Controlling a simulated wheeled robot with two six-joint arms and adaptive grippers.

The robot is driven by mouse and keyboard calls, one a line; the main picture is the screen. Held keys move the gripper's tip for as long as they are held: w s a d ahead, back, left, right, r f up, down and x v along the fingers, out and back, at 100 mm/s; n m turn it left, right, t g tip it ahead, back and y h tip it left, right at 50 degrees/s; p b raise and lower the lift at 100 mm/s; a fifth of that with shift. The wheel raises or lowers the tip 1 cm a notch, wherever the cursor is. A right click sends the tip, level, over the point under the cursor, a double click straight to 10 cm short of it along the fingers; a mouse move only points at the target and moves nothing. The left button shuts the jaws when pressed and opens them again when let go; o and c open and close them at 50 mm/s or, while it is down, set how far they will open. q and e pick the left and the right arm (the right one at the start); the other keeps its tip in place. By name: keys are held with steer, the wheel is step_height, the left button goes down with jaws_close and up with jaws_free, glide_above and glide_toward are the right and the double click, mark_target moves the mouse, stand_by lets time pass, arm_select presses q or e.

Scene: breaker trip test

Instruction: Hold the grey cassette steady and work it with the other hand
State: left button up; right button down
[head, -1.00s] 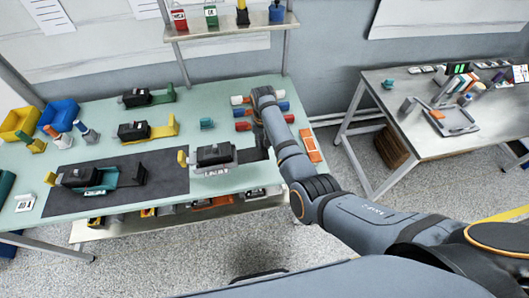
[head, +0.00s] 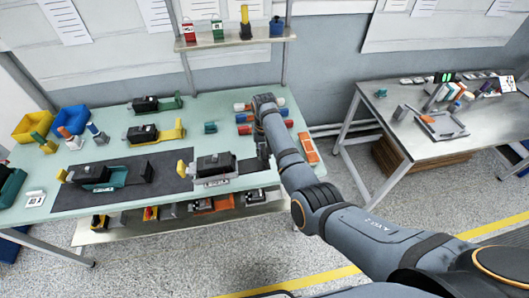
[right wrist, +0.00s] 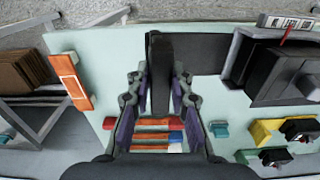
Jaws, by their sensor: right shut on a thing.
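The grey cassette (head: 214,180) lies at the front right of the dark mat, with a black block on top and a yellow part at its left end. It also shows at the right of the right wrist view (right wrist: 240,62). My right gripper (head: 263,160) is at the table's right side, just right of the cassette. In the right wrist view my gripper (right wrist: 160,95) is shut on a dark upright bar (right wrist: 160,60) between its fingers. I cannot tell whether the bar joins the cassette. My left gripper is not in view.
Teal (head: 118,176), yellow (head: 170,134) and green (head: 172,103) cassettes stand to the left and behind. Red, white and blue cylinders (head: 280,114) lie behind my gripper. An orange case (head: 309,147) lies near the right edge. A dark mat (head: 165,170) covers the table's front.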

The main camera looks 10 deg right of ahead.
steer(key=shift+f, duration=0.2)
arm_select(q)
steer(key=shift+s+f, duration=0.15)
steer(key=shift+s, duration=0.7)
arm_select(e)
steer(key=shift+w+f, duration=0.1)
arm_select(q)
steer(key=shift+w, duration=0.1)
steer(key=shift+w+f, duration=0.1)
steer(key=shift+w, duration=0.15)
arm_select(e)
steer(key=shift+f, duration=0.25)
arm_select(q)
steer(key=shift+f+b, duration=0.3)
steer(key=shift+b, duration=0.2)
arm_select(e)
steer(key=shift+f, duration=0.85)
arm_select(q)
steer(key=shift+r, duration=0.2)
arm_select(e)
steer(key=shift+f, duration=0.1)
